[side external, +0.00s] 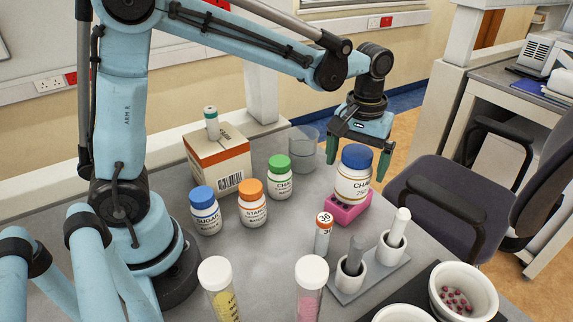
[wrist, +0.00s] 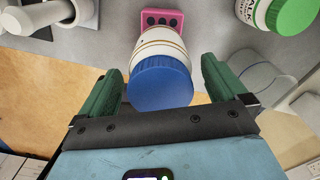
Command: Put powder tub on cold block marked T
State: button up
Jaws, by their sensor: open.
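A large white tub with a blue cap (side external: 353,182), its label partly readable as "CHA", is upright at the pink block with dark holes (side external: 346,213). Its base overlaps the block in both views; I cannot tell whether it rests fully on it. No T mark is readable. My gripper (side external: 358,163) is open, its green fingers spread to either side of the blue cap. In the wrist view the cap (wrist: 161,83) lies between and just beyond the fingertips (wrist: 161,70), with a gap on each side. The pink block (wrist: 161,20) shows past the tub's base.
Smaller tubs with blue (side external: 205,212), orange (side external: 253,206) and green (side external: 279,180) caps stand left. A clear beaker (side external: 302,145) and a carton (side external: 217,163) are behind them.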

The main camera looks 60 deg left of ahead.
notch_tip(320, 180, up, 10)
jog(key=shift+r, duration=0.1)
jog(key=shift+s+r, duration=0.15)
jog(key=shift+r, duration=0.15)
jog(key=shift+s+a, duration=0.25)
jog(key=shift+s, duration=0.05)
jog(key=s+a+f+m+t, duration=0.5)
jog(key=s+f+t, duration=0.2)
jog(key=s, duration=0.3)
jog(key=shift+f, duration=0.35)
